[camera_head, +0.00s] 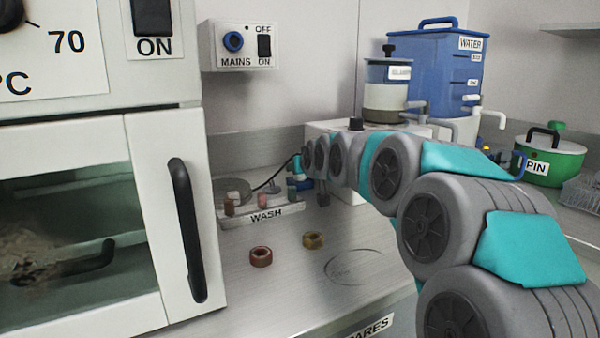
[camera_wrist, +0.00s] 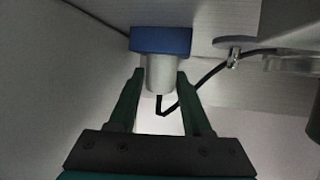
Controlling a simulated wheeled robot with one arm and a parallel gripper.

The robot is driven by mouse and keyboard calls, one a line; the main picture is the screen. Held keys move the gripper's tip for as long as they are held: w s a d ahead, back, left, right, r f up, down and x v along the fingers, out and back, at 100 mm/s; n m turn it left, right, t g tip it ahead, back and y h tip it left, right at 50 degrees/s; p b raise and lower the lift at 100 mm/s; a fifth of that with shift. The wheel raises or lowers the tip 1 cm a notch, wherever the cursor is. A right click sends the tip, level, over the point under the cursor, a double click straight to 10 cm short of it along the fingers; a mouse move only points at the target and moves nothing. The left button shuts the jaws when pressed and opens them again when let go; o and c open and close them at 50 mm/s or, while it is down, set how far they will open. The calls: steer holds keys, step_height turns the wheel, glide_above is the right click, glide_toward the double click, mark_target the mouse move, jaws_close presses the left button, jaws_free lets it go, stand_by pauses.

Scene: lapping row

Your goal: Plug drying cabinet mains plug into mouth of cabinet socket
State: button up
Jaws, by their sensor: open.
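The mains plug, with a blue block (camera_wrist: 161,40) and a pale grey round body, shows in the wrist view with a black cable (camera_wrist: 205,78) beside it. My gripper (camera_wrist: 160,76) is open, with one dark finger on each side of the grey body. I cannot tell whether either finger touches it. In the head view my arm reaches to the back of the bench by the wash rack, and its end is small and partly hidden there.
The drying cabinet door handle (camera_head: 187,230) stands out at the left. The WASH rack (camera_head: 262,211) lies near my arm's end. A red ring (camera_head: 261,256) and a brass ring (camera_head: 313,240) lie on the bench. A blue water tank (camera_head: 430,75) and green pot (camera_head: 550,160) stand right.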

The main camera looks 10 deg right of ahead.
steer(key=shift+x, duration=1.4)
steer(key=shift+c, duration=0.4)
jaws_close()
